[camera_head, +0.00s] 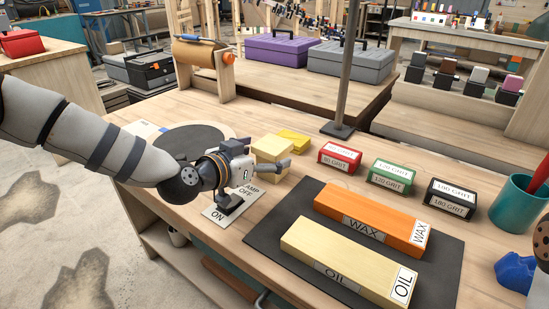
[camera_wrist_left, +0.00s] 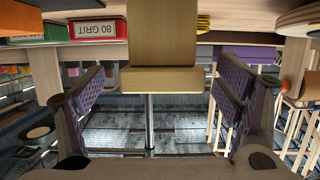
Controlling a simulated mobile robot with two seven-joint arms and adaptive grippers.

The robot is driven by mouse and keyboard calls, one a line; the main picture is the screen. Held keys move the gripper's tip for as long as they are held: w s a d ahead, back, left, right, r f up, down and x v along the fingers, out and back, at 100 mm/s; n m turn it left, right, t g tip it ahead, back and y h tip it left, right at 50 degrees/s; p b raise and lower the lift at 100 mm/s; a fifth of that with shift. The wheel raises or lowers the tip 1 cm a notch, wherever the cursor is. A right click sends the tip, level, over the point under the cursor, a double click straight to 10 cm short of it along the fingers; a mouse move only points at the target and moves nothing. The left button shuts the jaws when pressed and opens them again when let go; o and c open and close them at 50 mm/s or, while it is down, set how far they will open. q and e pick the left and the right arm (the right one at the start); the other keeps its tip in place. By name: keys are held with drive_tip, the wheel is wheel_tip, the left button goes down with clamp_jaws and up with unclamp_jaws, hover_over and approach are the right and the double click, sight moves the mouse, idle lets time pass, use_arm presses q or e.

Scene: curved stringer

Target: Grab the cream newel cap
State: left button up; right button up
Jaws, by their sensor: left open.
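The cream newel cap (camera_head: 272,148) stands on the workbench just beyond my left gripper in the head view. It looks like a pale wooden block with a wider top; the gripper hides part of its lower side. My left gripper (camera_head: 262,184) is open, with its fingers pointing toward the cap. In the left wrist view, which looks upside down, the cap (camera_wrist_left: 162,80) shows centred between the two spread fingers (camera_wrist_left: 160,98). I cannot tell whether the fingertips have reached its sides. My right gripper is not in view.
A yellow block (camera_head: 294,139) lies behind the cap, and a red grit box (camera_head: 339,158) stands to its right. Orange wax (camera_head: 375,215) and cream oil (camera_head: 345,262) boxes lie on a dark mat (camera_head: 448,262). A pole (camera_head: 345,75) rises behind.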

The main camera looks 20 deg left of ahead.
use_arm(q)
drive_tip(key=x, duration=0.3)
drive_tip(key=shift+w+a+f+b, duration=0.1)
drive_tip(key=shift+f+b, duration=0.2)
drive_tip(key=shift+f, duration=0.1)
drive_tip(key=shift+w, duration=0.35)
drive_tip(key=shift+r, duration=0.25)
drive_tip(key=c, duration=1.4)
